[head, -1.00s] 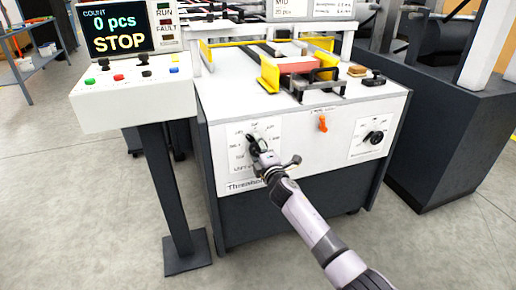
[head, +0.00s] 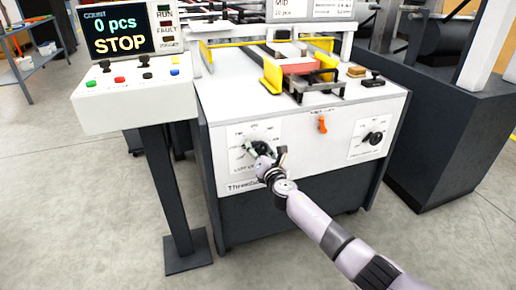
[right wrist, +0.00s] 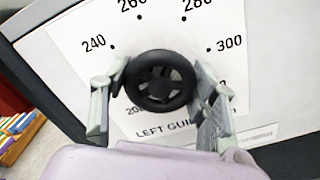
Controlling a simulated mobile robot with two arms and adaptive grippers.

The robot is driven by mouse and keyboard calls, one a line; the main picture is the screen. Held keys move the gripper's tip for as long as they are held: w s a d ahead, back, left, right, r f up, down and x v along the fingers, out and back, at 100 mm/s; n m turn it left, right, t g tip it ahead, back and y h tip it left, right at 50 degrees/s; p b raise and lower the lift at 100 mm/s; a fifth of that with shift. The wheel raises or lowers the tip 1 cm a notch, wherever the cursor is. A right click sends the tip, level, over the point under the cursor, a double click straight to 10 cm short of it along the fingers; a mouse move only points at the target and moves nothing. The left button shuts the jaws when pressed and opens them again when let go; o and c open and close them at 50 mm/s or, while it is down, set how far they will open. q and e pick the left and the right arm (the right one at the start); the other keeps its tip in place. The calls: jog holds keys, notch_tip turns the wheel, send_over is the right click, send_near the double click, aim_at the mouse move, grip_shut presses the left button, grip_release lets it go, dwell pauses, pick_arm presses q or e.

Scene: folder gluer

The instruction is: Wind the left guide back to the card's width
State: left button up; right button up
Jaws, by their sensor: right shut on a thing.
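The left guide handwheel (right wrist: 160,82) is a black spoked wheel on a white dial plate (right wrist: 72,62), whose label reads "LEFT GUI" before a finger covers it. My right gripper (right wrist: 162,92) has one finger on each side of the wheel and is shut on it. In the head view my right gripper (head: 258,149) is at the dial on the machine's front and hides most of the wheel. The yellow left guide (head: 271,76) stands on the machine top beside a reddish card stack (head: 300,67). My left gripper is not in view.
A second black knob (head: 373,138) and an orange lever (head: 322,124) are on the same front panel. A control box (head: 135,95) on a post stands at left, its screen (head: 118,37) reading "0 pcs STOP". A dark machine (head: 450,130) stands at right.

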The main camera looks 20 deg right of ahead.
jog(key=n+p, duration=0.1)
jog(key=n, duration=0.5)
jog(key=shift+p, duration=0.35)
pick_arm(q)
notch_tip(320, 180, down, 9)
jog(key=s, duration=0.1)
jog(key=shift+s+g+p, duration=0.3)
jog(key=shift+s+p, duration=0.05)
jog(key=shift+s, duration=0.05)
pick_arm(e)
jog(key=shift+n, duration=1.2)
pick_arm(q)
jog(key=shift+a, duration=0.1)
pick_arm(e)
jog(key=o, duration=1.2)
jog(key=shift+s, duration=0.1)
jog(key=s, duration=1.1)
jog(key=shift+s+d, duration=0.25)
jog(key=shift+s, duration=0.15)
